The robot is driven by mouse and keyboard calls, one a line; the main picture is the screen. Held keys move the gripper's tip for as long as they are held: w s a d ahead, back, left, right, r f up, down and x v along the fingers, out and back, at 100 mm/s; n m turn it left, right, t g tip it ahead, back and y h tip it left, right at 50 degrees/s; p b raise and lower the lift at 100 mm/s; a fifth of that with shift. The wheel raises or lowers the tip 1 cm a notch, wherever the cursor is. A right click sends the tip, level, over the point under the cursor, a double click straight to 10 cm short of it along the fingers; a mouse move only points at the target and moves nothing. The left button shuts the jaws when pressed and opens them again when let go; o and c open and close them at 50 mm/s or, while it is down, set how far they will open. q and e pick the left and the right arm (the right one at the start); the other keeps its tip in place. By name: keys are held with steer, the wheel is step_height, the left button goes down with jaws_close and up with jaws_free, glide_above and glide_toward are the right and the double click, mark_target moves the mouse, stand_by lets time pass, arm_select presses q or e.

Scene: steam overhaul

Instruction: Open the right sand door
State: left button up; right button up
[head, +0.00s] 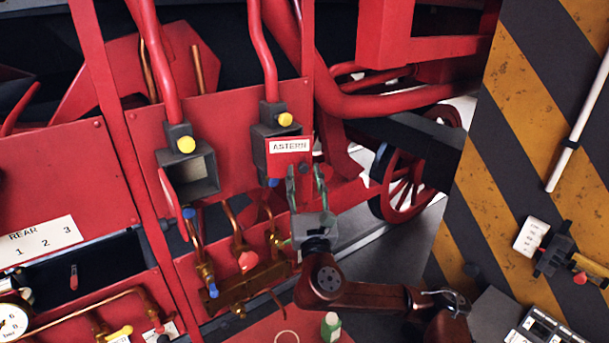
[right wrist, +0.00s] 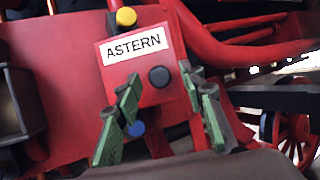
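The right sand door (head: 287,147) is a red panel labelled ASTERN on a dark grey box, and it is closed. It also fills the middle of the right wrist view (right wrist: 150,58), with a round black knob (right wrist: 159,77) at its lower right. My right gripper (head: 305,170) is in front of the door's lower part, with its green-padded fingers apart. In the right wrist view the fingertips (right wrist: 158,80) appear either side of the knob; I cannot tell whether they touch it. My left gripper is not in view.
The left sand box (head: 203,172) stands open, its red door (head: 170,191) swung out to the left. Copper pipes and a brass valve (head: 247,285) lie below. A red-spoked wheel (head: 405,190) is at right, beside a striped yellow-black panel (head: 530,120). A green bottle (head: 331,327) stands at the bottom.

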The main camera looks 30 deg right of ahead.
steer(key=shift+c, duration=0.3)
jaws_close()
stand_by(0.4)
